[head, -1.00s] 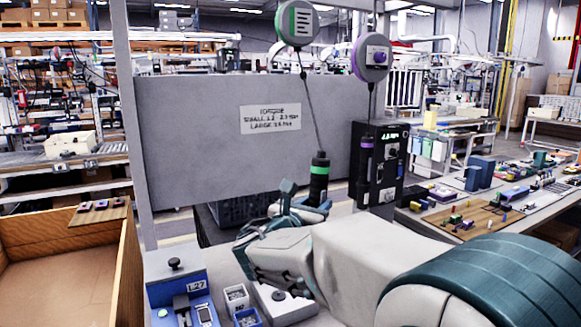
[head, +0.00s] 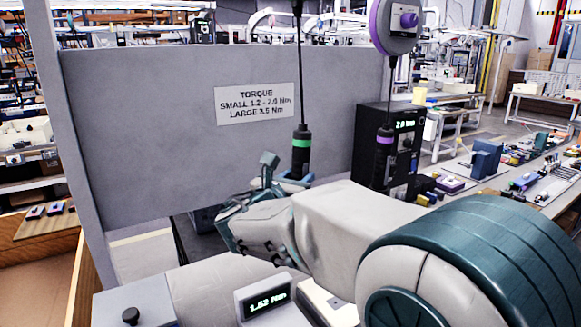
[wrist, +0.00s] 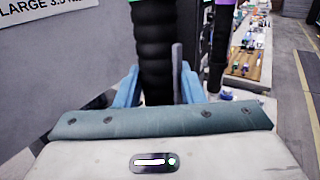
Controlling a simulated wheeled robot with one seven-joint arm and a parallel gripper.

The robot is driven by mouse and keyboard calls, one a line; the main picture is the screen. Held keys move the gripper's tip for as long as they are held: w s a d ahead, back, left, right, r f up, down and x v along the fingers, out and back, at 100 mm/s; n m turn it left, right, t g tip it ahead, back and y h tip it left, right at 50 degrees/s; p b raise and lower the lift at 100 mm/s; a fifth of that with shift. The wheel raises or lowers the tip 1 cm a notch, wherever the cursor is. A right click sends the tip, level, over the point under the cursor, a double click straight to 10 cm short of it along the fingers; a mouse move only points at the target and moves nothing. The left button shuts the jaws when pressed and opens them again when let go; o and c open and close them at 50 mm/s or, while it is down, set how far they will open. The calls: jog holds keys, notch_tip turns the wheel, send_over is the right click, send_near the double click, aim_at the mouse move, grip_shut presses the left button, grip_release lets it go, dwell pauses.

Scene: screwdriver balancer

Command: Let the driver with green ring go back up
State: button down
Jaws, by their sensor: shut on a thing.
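The driver with the green ring (head: 301,155) is black and hangs upright on a dark cable (head: 299,70). Its green ring is near its top in the head view. My gripper (head: 284,173) is shut on the lower part of its handle, which my own fingers partly hide. In the wrist view the black ribbed handle (wrist: 155,50) stands between my two blue fingers (wrist: 158,88), and a bit of green shows at the top edge. The reel above this cable is out of the head view. The driver's lower tip is hidden.
A second driver with a purple ring (head: 384,150) hangs close by on the right, below a purple reel (head: 400,22). A black controller box (head: 402,135) stands behind it. A grey panel (head: 150,150) with a torque sign (head: 256,102) is behind. A small display (head: 265,300) stands in front.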

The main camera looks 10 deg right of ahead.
aim_at(295, 157)
jog(key=shift+w+a+r, duration=0.1)
jog(key=shift+w+r, duration=0.1)
jog(key=shift+w, duration=0.2)
notch_tip(295, 157, up, 5)
jog(key=p, duration=0.4)
jog(key=shift+f, duration=0.25)
